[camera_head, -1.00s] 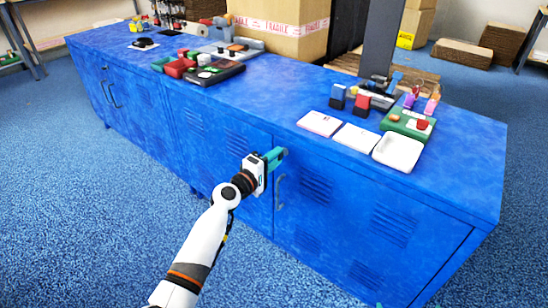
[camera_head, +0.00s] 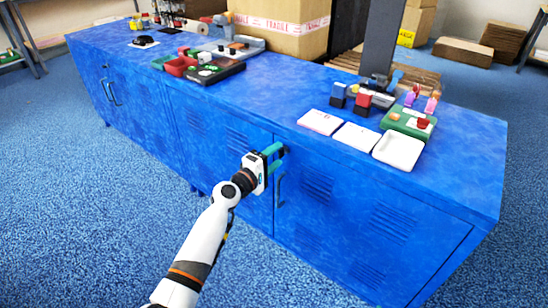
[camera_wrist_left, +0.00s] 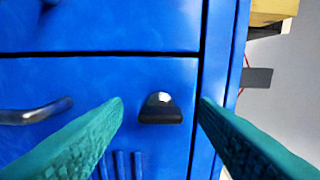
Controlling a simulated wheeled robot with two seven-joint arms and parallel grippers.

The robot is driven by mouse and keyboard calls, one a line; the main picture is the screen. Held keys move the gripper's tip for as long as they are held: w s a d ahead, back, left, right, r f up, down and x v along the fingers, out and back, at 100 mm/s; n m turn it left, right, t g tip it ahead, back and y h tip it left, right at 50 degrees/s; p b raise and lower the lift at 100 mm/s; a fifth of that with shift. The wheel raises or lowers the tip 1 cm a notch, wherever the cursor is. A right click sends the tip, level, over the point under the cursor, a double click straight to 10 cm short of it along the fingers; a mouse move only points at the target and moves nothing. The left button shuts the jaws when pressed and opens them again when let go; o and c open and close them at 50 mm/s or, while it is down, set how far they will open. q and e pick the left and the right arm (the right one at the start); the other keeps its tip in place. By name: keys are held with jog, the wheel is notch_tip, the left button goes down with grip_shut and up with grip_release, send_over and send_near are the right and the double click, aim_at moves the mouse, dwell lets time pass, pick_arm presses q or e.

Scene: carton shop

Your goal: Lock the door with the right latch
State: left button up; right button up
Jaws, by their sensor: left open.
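The blue cabinet (camera_head: 330,240) has a door with vent slots and a grey handle (camera_head: 280,190). My left gripper (camera_head: 276,158) has teal fingers spread apart at the door's upper edge, just above that handle. In the left wrist view, a small dark latch (camera_wrist_left: 160,110) with a grey rounded top lies between the two open fingers (camera_wrist_left: 160,115), and neither finger visibly touches it. The door handle also shows at the left of that view (camera_wrist_left: 35,112). In the head view the fingers mostly hide the latch. My right gripper is not in view.
Another handle (camera_head: 115,92) is on the far left door. The blue floor in front is clear.

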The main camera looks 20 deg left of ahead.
pick_arm(q)
jog(key=p+v, duration=0.1)
jog(key=v, duration=1.1)
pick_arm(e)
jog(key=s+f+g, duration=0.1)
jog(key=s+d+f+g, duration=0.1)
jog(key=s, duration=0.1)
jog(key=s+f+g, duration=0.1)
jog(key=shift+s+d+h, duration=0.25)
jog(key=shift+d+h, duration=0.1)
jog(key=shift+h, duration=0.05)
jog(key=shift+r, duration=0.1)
